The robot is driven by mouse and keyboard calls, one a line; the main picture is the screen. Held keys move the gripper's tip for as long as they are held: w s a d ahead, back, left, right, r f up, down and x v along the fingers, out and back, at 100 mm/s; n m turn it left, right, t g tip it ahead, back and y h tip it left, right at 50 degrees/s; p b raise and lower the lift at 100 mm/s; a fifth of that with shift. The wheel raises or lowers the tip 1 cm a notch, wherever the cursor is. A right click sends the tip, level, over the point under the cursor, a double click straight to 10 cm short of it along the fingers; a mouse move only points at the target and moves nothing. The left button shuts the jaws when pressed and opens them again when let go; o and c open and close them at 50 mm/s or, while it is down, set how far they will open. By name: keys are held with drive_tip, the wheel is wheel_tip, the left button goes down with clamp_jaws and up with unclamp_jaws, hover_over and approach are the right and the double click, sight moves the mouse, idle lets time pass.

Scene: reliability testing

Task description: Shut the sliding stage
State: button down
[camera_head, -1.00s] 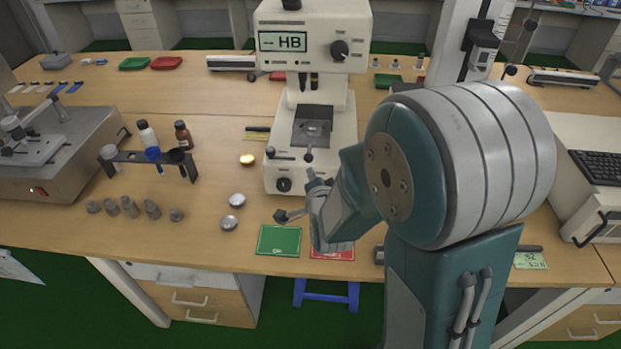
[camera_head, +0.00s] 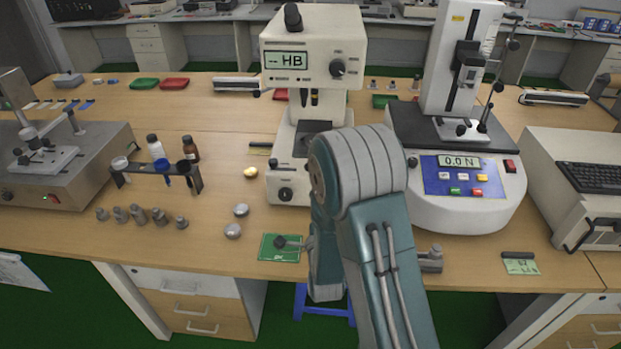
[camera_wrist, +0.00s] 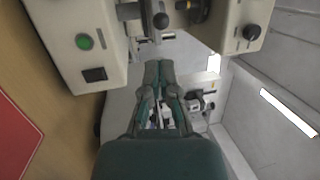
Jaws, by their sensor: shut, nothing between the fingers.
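In the head view my gripper is hidden behind my arm. In the wrist view my gripper (camera_wrist: 164,66) is shut and empty, its fingertips close to cream machine housings. I cannot tell whether the fingers touch anything.
A force tester (camera_head: 455,205) reading 0.0 N stands right of my arm. A bottle rack (camera_head: 155,168), metal pieces and round discs lie left. A green card (camera_head: 281,254) is at the front edge, and a red card (camera_wrist: 14,140) shows in the wrist view.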

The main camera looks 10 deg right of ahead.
drive_tip(key=a+x, duration=0.1)
drive_tip(key=x, duration=0.8)
drive_tip(key=shift+d, duration=0.4)
drive_tip(key=w+d, duration=0.1)
drive_tip(key=w, duration=0.2)
drive_tip(key=w+d, duration=0.1)
drive_tip(key=w, duration=0.2)
drive_tip(key=w+d, duration=0.1)
drive_tip(key=w, duration=0.2)
drive_tip(key=shift+w, duration=0.4)
drive_tip(key=shift+d+r, duration=0.15)
